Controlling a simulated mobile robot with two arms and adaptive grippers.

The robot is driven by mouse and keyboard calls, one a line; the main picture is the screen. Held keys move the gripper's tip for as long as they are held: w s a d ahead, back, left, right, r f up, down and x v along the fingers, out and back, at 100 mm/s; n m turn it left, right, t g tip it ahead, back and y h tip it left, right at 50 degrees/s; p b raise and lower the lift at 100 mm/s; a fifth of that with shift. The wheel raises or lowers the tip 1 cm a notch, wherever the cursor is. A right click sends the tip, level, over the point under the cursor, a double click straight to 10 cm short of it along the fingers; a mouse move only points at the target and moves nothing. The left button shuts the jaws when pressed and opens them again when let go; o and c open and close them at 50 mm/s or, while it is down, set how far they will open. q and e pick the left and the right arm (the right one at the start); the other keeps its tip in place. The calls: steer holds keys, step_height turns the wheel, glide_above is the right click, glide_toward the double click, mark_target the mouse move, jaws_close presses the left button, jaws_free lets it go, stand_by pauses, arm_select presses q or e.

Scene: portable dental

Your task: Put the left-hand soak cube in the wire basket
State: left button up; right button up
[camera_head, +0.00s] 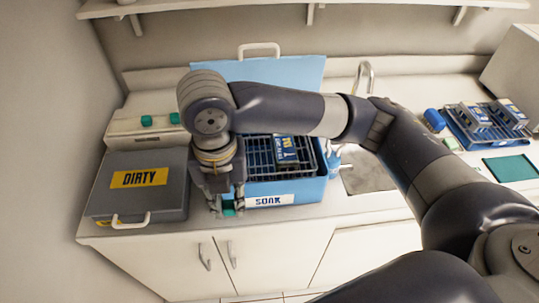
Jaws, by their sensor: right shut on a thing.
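A small teal cube (229,207), mostly hidden by the fingers, is in my right gripper (227,208). The gripper points down and is shut on it, just left of the front of the blue tub labelled SOAK (305,190). A dark wire basket (262,163) sits in the tub. A blue labelled box (286,150) lies in or on the basket. My right arm crosses above the tub and hides part of it. I cannot see a second cube. My left gripper is not in view.
A grey box labelled DIRTY (165,200) stands left of the gripper. The tub's light blue lid (285,72) stands upright behind. A tap (365,75) and sink (365,178) are to the right. A blue rack (463,132) with boxes and a green mat (511,168) are at far right.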

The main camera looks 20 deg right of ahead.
steer(key=w+d+p, duration=0.1)
steer(key=w+d, duration=0.2)
steer(key=w, duration=0.1)
steer(key=w+d+f+p, duration=0.1)
steer(key=w+d, duration=0.2)
steer(key=w, duration=0.1)
steer(key=w+d+p, duration=0.2)
steer(key=w+d, duration=0.1)
steer(key=w, duration=0.1)
steer(key=shift+w+d+f, duration=0.15)
steer(key=shift+w+d, duration=0.1)
step_height(320, 180, down, 3)
steer(key=shift+r+p, duration=0.2)
steer(key=shift+p, duration=0.55)
steer(key=shift+f, duration=0.55)
steer(key=o, duration=0.5)
steer(key=shift+f, duration=0.1)
steer(key=shift+o, duration=1.4)
step_height(320, 180, up, 12)
steer(key=b, duration=0.3)
